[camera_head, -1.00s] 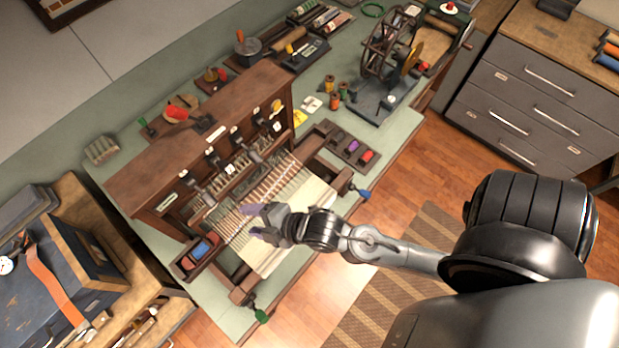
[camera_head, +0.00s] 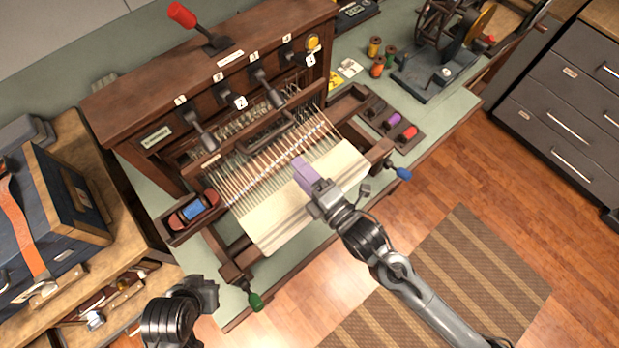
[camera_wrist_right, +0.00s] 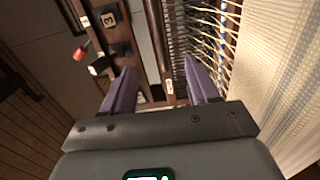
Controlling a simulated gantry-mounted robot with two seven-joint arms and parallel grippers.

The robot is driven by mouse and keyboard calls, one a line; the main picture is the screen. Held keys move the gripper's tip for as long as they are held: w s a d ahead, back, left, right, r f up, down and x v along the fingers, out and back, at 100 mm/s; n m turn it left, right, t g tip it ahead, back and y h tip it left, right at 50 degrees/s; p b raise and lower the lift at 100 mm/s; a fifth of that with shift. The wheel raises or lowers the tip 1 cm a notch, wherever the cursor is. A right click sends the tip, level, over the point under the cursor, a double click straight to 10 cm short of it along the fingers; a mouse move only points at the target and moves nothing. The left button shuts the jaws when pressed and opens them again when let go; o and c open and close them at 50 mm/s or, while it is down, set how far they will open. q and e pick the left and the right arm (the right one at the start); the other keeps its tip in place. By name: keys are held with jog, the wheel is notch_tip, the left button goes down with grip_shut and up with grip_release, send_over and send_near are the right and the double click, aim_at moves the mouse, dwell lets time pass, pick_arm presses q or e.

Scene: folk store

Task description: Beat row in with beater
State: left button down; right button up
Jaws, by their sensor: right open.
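The wooden loom (camera_head: 215,70) stands on the green table with pale warp threads (camera_head: 262,172) and cream woven cloth (camera_head: 285,215) at its front. The beater appears to be the dark wooden bar (camera_head: 250,140) lying across the warp, with a small label near its left end. My right gripper (camera_head: 301,166) has purple fingers and is over the border of warp and cloth, apart from the bar. In the right wrist view its fingers (camera_wrist_right: 160,72) are spread, with nothing held between them and a labelled wooden bar (camera_wrist_right: 167,60) beyond. My left gripper (camera_head: 203,290) is at the lower left, its jaws unclear.
A shuttle with blue thread (camera_head: 193,209) lies in a tray left of the warp. A tray with coloured spools (camera_head: 409,132) is at the right. A green-handled knob (camera_head: 255,300) and a blue one (camera_head: 403,173) stick out at the loom's front. Levers (camera_head: 200,130) stand above the warp.

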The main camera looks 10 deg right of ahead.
aim_at(271, 140)
jog(key=b+x, duration=0.2)
jog(key=x, duration=0.5)
jog(key=shift+w+a, duration=0.15)
jog(key=shift+w, duration=0.1)
jog(key=shift+x, duration=1.3)
jog(key=shift+f, duration=0.1)
grip_shut()
